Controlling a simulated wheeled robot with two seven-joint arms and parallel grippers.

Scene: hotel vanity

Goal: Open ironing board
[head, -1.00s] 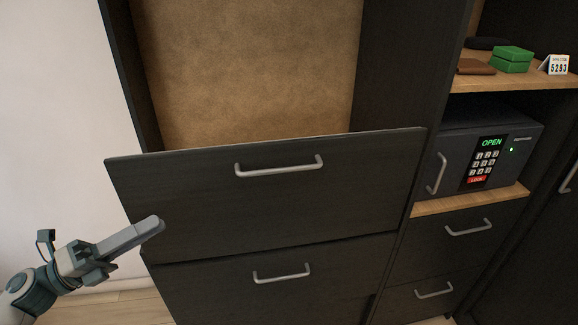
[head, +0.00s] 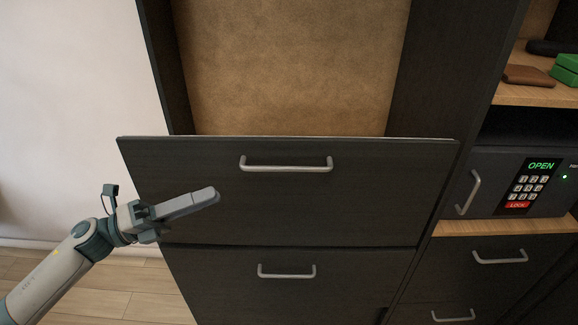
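A wide dark front panel (head: 370,195) with a silver bar handle (head: 286,164) is in the middle of the head view. Its top edge stands out in front of the cabinet recess, and its left end reaches past the cabinet side. I cannot make out a separate ironing board; whether this panel is it, I cannot tell. My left gripper (head: 212,195) is in front of the panel's left part, below and left of the handle and apart from it. Its fingers overlap from this side, so their opening is unclear. Nothing shows in it. My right gripper is not in view.
A lower drawer front with a handle (head: 287,271) is beneath the panel. A tan-backed recess (head: 290,70) is above it. On the right are a safe (head: 515,182) reading OPEN, a shelf with a brown wallet (head: 530,75) and green box (head: 567,68), and more drawers. Floor is free at left.

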